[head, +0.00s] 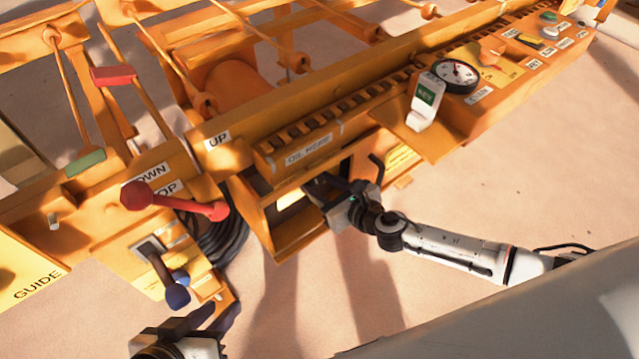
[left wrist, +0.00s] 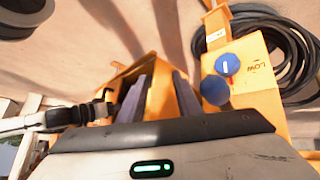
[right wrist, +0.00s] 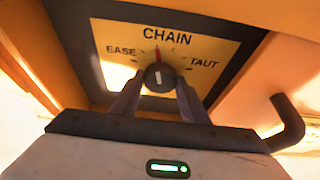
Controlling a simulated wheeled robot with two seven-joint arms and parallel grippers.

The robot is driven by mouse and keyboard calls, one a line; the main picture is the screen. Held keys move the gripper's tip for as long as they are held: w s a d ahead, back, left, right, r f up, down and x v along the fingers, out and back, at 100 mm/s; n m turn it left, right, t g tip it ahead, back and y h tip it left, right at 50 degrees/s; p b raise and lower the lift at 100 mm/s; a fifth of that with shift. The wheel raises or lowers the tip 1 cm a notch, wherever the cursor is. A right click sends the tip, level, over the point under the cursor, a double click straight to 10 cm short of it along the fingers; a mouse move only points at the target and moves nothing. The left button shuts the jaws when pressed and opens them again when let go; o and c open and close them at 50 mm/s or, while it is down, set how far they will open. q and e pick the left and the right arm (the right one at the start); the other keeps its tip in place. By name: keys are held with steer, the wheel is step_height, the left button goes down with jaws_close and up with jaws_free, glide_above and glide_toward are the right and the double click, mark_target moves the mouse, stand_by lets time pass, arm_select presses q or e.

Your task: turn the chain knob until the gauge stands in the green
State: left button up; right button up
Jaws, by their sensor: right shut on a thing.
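The dark round chain knob (right wrist: 159,78) sits on a yellow plate marked CHAIN, EASE and TAUT, in the right wrist view. A red mark stands just above the knob, and its white line is close to upright. My right gripper (right wrist: 156,88) is shut on the knob, with one finger on each side. In the head view the right gripper (head: 318,190) reaches into the orange housing and hides the knob. The round gauge (head: 455,76) has a white face and black rim; its needle and coloured bands are too small to read. My left gripper (left wrist: 158,88) is open and empty.
A red-handled lever (head: 175,202) and a blue-knobbed lever (head: 178,290) stand at the left. A black hook-shaped rod (right wrist: 288,122) is right of the knob plate. Coiled black cable (left wrist: 285,45) lies by the blue knobs.

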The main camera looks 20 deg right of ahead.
steer(key=shift+f+m+y+b, duration=0.1)
steer(key=shift+m+y+b, duration=0.3)
steer(key=shift+m, duration=0.5)
steer(key=shift+d+f+m+g+y+b, duration=0.1)
steer(key=shift+m+g+y+b, duration=0.2)
steer(key=shift+m+y+b, duration=0.9)
steer(key=shift+m+b, duration=0.15)
steer(key=shift+m, duration=0.05)
steer(key=shift+w+m+y+b, duration=0.1)
steer(key=shift+m+y+b, duration=0.5)
steer(key=shift+m+b, duration=0.4)
arm_select(q)
steer(key=d+r+h, duration=0.1)
steer(key=w+d+r+t+h, duration=0.1)
steer(key=d+r, duration=0.1)
steer(key=shift+r+t, duration=0.3)
arm_select(e)
steer(key=shift+r, duration=0.2)
